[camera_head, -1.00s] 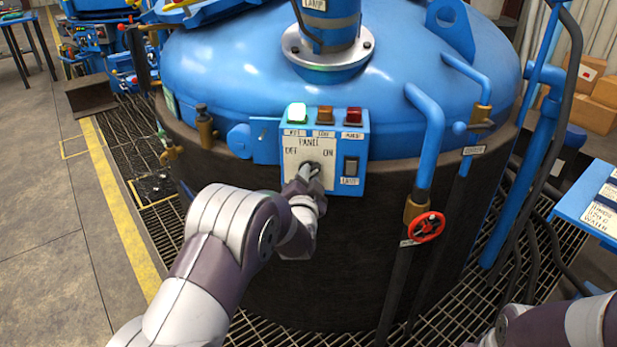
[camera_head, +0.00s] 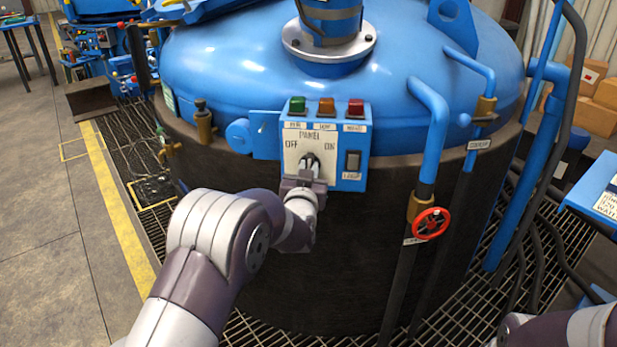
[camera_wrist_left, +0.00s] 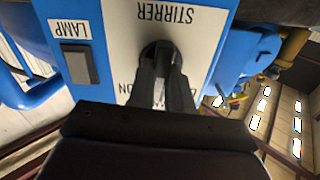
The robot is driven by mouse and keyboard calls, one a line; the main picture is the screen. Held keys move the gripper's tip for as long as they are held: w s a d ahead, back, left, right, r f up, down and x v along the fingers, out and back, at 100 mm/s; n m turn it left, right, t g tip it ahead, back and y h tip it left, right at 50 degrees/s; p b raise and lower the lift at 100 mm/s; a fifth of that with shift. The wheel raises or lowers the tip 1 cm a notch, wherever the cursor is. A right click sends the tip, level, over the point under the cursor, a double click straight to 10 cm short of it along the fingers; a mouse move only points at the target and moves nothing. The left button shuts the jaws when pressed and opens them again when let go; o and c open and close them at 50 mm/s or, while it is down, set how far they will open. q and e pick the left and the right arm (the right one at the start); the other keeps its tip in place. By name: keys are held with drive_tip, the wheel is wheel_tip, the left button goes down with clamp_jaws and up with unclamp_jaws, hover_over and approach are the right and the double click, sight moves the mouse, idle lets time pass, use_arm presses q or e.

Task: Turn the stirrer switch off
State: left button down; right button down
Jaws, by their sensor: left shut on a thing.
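The stirrer switch is a dark round knob (camera_wrist_left: 163,52) on the white face of the blue panel box (camera_head: 352,182), between the OFF and ON labels. My left gripper (camera_head: 310,166) is at the panel front, and its fingers (camera_wrist_left: 164,78) are shut on the knob, hiding much of it. The wrist view shows the STIRRER label upside down. The green lamp (camera_head: 297,104) above the panel is unlit. The knob's exact pointing direction is hard to tell behind the fingers. My right gripper is out of view; only part of the right arm shows at bottom right.
Beside the knob is a dark LAMP rocker switch (camera_head: 353,161). An amber lamp (camera_head: 326,106) and a red lamp (camera_head: 355,107) top the panel. A blue pipe (camera_head: 432,130) and a red handwheel (camera_head: 431,223) stand to the right.

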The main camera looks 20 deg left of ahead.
use_arm(q)
drive_tip(key=n+b, duration=0.7)
drive_tip(key=n, duration=0.3)
drive_tip(key=shift+a, duration=0.2)
drive_tip(key=shift+r, duration=0.15)
idle(0.4)
drive_tip(key=c, duration=1)
unclamp_jaws()
drive_tip(key=shift+c, duration=0.2)
drive_tip(key=s+d+p, duration=0.1)
drive_tip(key=s, duration=1.1)
drive_tip(key=shift+s+d, duration=0.25)
drive_tip(key=shift+d, duration=0.15)
